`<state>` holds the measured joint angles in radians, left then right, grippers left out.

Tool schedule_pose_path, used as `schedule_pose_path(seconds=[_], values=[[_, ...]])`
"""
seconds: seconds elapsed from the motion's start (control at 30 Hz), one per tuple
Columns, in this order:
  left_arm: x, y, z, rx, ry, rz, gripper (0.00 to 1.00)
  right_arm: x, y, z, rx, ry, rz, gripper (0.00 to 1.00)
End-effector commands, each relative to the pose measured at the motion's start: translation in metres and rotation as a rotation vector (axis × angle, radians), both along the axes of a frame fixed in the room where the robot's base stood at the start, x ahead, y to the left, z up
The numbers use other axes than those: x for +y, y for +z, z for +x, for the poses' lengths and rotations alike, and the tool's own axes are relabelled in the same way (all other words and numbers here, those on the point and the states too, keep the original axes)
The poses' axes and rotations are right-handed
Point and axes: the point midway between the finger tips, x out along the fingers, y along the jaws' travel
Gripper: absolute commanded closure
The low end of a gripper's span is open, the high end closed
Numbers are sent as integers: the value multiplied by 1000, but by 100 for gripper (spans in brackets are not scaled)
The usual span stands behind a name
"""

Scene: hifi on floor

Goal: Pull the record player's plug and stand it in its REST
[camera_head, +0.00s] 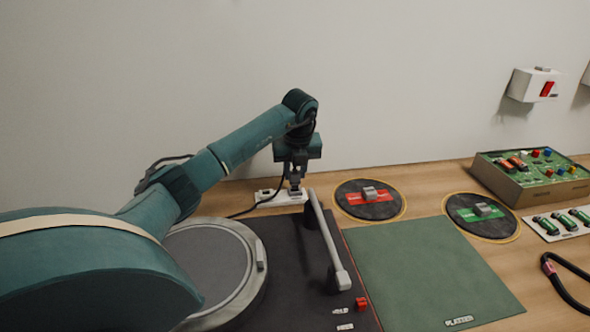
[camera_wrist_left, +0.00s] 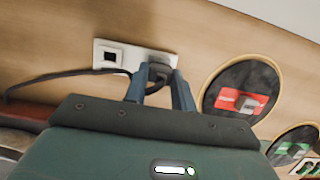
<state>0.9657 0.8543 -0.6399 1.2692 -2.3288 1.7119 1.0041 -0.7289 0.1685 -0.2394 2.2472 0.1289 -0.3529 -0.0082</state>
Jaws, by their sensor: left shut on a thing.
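My left gripper (camera_head: 296,190) points down and is shut on the dark plug (camera_wrist_left: 160,72), behind the record player. The plug sits at the right part of a white socket strip (camera_head: 268,198), which also shows in the left wrist view (camera_wrist_left: 125,55). The strip's left square opening (camera_wrist_left: 110,56) is empty. A black cord (camera_wrist_left: 60,76) runs left from the plug. I cannot tell whether the plug's pins are seated. The record player (camera_head: 290,265) has a round platter (camera_head: 210,262) and a pale tone arm (camera_head: 325,240). No label reading REST is legible. My right gripper is out of view.
Two dark round pads, one with a red block (camera_head: 370,193) and one with a green block (camera_head: 482,210), lie right of the strip. A circuit box (camera_head: 535,180) stands at right. A wall box (camera_head: 533,86) hangs above. A dark cable (camera_head: 560,285) lies at lower right.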

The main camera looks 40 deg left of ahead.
Motion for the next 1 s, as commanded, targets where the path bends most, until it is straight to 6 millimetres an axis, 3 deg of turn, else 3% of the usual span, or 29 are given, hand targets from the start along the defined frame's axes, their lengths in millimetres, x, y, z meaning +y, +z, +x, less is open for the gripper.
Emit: schedule_pose_path(seconds=[1.0], values=[[0,-13,0,0,1,0,94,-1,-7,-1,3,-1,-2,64]])
